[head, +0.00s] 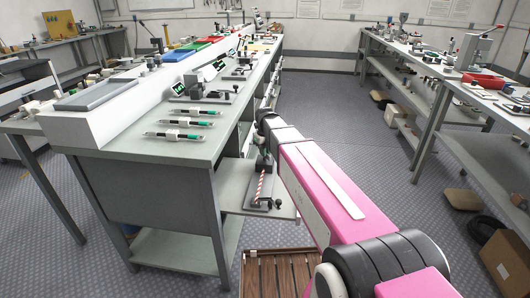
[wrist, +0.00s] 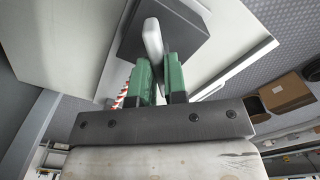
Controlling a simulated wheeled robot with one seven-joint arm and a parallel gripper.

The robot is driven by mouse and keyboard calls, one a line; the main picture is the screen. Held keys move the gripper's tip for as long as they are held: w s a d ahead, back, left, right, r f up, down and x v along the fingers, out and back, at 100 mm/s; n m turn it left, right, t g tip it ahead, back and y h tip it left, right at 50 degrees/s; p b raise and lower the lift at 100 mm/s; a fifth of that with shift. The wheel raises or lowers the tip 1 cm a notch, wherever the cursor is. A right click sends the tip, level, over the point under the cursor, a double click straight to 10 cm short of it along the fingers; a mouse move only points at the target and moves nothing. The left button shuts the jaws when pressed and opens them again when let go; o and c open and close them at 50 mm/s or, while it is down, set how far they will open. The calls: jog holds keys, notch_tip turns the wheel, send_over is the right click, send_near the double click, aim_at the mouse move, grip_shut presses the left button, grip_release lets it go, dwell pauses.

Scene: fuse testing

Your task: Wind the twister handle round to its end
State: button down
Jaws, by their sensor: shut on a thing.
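In the wrist view, my gripper (wrist: 158,62) has its two green fingers closed around a pale, rounded bar, which looks like the twister handle (wrist: 152,36). A dark grey block (wrist: 185,35) lies right behind the handle. A red-and-white striped rod (wrist: 122,95) shows partly beside the left finger. In the head view, the striped rod (head: 262,188) rises from a dark base plate (head: 262,208) on a low shelf at the bench end. My pink arm reaches to this device and hides much of its upper part. The handle's turn angle cannot be told.
The grey bench (head: 150,152) stands left of the device, with several testers with green parts on top. The low shelf (head: 232,200) holds the device. A slatted wooden crate (head: 280,272) is on the floor below. The aisle floor (head: 320,100) is clear.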

jog(key=shift+m, duration=0.4)
jog(key=c, duration=1.2)
grip_release()
jog(key=shift+o, duration=0.2)
notch_tip(320, 180, up, 11)
jog(key=shift+f, duration=0.1)
